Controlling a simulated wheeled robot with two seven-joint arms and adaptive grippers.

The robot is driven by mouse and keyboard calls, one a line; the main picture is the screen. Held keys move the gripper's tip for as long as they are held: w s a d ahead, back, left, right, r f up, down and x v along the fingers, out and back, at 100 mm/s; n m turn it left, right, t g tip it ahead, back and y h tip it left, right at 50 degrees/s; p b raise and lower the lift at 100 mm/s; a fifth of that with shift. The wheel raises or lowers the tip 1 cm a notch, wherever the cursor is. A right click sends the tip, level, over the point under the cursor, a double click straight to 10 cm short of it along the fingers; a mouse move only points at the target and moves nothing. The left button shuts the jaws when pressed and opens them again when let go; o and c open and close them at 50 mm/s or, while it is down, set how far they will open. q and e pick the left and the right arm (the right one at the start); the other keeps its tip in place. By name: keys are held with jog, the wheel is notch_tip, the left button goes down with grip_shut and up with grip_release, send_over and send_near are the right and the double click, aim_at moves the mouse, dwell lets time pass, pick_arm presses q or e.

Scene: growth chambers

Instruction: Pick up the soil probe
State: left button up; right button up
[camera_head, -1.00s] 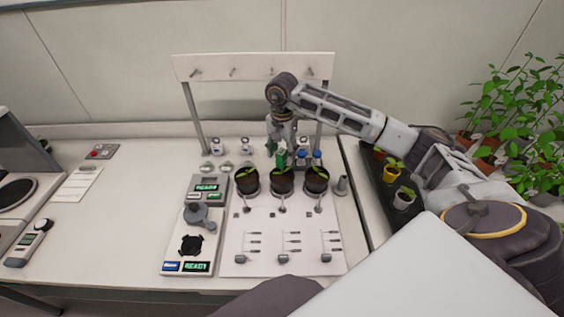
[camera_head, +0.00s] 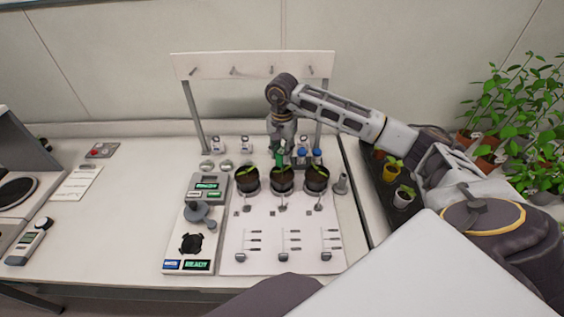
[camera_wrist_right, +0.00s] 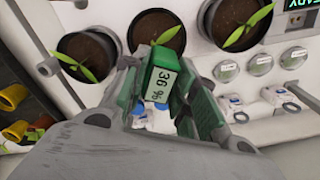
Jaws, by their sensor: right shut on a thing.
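The soil probe has a green head (camera_wrist_right: 163,75) with a white display reading "36 %", seen close in the right wrist view. My right gripper (camera_wrist_right: 170,92) is shut on it, with green-padded fingers on both sides of the head. In the head view the right gripper (camera_head: 282,150) points down behind the middle pot, and a small green part of the probe (camera_head: 280,160) shows there. The probe's lower end is hidden, so I cannot tell whether it touches anything. My left gripper is not in view.
Several dark pots with seedlings, including the middle pot (camera_head: 282,180), stand close in front of the gripper. Blue-capped bottles (camera_head: 316,155) are just right of it. A white rack frame (camera_head: 255,65) rises behind. A grey device (camera_head: 195,228) stands at left; the left bench (camera_head: 115,215) is mostly clear.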

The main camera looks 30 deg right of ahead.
jog(key=shift+r, duration=0.1)
grip_shut()
jog(key=shift+r+p, duration=0.55)
jog(key=shift+r, duration=0.45)
notch_tip(320, 180, up, 16)
jog(key=p, duration=0.5)
jog(key=shift+f, duration=0.1)
